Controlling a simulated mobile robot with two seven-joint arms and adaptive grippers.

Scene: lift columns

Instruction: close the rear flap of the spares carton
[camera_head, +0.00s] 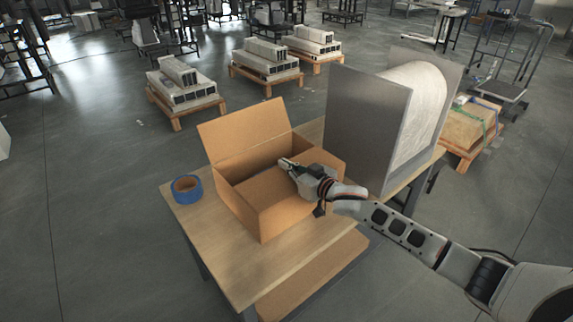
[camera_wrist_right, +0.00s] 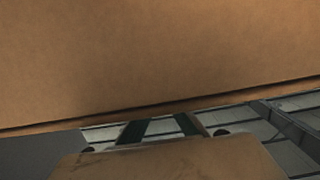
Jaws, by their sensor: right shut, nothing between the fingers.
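The spares carton (camera_head: 243,207) is an open brown cardboard box on the wooden table. Its rear flap (camera_head: 243,132) stands up from the back edge and leans away from the opening. My right gripper (camera_head: 283,163) is shut and empty. It is over the carton's opening, near the back right, in front of and to the right of the flap's lower edge. Whether it touches the cardboard cannot be told. In the right wrist view, a broad cardboard face (camera_wrist_right: 150,60) fills the upper part; which panel it is cannot be told. My left gripper is not in view.
A roll of blue tape (camera_head: 187,189) lies on the table (camera_head: 215,235) left of the carton. A tall grey-panelled unit with a pale curved body (camera_head: 367,125) stands close on the right. Loaded pallets (camera_head: 185,85) stand on the floor behind. The table's front left is clear.

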